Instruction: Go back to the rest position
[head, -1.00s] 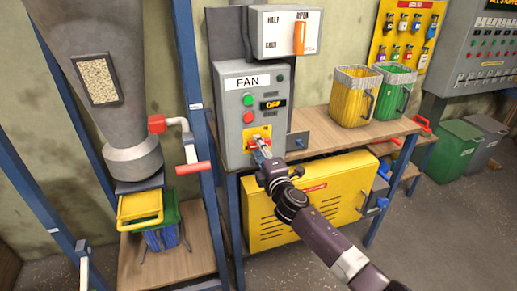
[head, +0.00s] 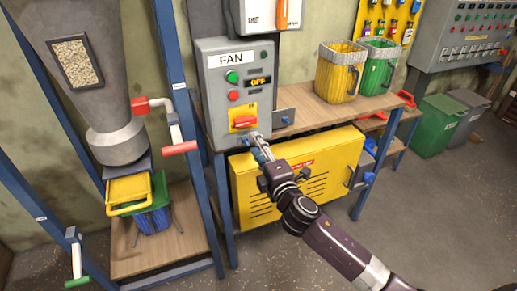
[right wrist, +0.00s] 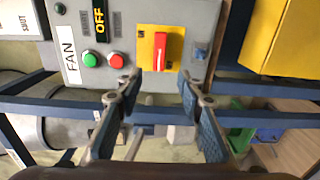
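My right gripper (head: 258,145) is just in front of the lower part of the grey fan control box (head: 207,75), below its switch. In the right wrist view its two fingers (right wrist: 158,85) stand apart with nothing between them, so it is open and empty. The red rotary switch (head: 243,122) on its yellow plate lies with its handle horizontal in the head view, and it also shows in the right wrist view (right wrist: 160,50), clear of the fingers. The display (head: 261,82) reads OFF. My left gripper is not in view.
A wooden bench (head: 305,113) carries a yellow bucket (head: 336,75) and a green bucket (head: 379,68). A yellow louvred cabinet (head: 325,170) is under it, close to my right arm. Blue frame posts and a hopper (head: 90,90) stand at left. Open floor lies at lower right.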

